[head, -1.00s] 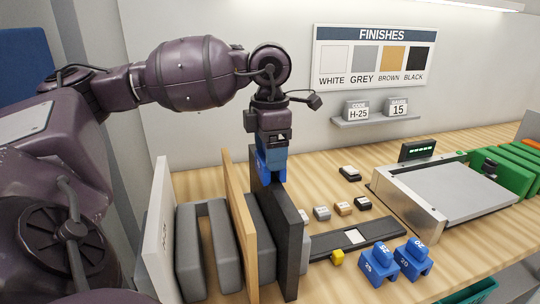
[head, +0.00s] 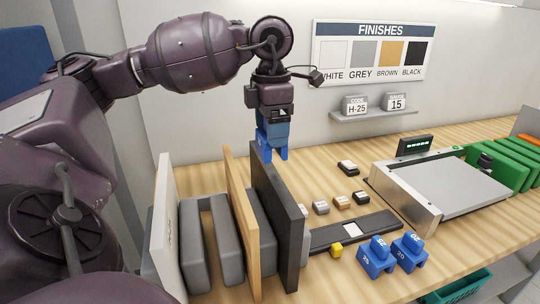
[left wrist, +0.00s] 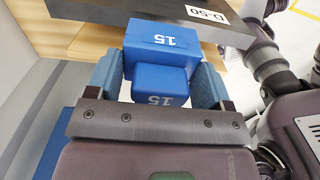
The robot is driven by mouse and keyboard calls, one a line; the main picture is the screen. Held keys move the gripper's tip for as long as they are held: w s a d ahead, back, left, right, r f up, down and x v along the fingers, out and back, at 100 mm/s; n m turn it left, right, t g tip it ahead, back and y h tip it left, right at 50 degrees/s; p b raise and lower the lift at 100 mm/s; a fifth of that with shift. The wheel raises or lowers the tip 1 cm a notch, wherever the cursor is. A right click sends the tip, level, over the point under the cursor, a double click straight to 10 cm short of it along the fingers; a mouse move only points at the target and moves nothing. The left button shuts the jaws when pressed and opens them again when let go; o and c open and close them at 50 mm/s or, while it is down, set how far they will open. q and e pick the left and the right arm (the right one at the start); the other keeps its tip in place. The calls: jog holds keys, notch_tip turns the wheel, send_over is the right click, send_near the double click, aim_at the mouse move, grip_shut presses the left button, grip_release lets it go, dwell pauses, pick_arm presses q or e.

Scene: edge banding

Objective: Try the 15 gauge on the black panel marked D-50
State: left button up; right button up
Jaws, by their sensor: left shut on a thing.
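My left gripper (head: 272,132) is shut on the blue 15 gauge (head: 264,147); the number shows on the gauge in the left wrist view (left wrist: 163,42). The gauge's two prongs point down near the far top corner of the black panel (head: 275,200). In the left wrist view the black panel (left wrist: 110,10) lies just beyond the gauge, with its white D-50 label (left wrist: 226,12) to the right. The prongs look above the panel's edge; I cannot tell whether they touch it. My right gripper is not in view.
White (head: 165,230) and brown (head: 240,220) panels stand left of the black one in a grey rack (head: 195,255). Blue gauges 25 (head: 375,258) and 20 (head: 408,252) stand on the bench at right. Small sample blocks and a metal machine (head: 405,205) lie beyond.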

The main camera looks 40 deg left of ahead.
pick_arm(q)
jog(key=shift+r+p, duration=0.6)
jog(key=shift+r, duration=0.7)
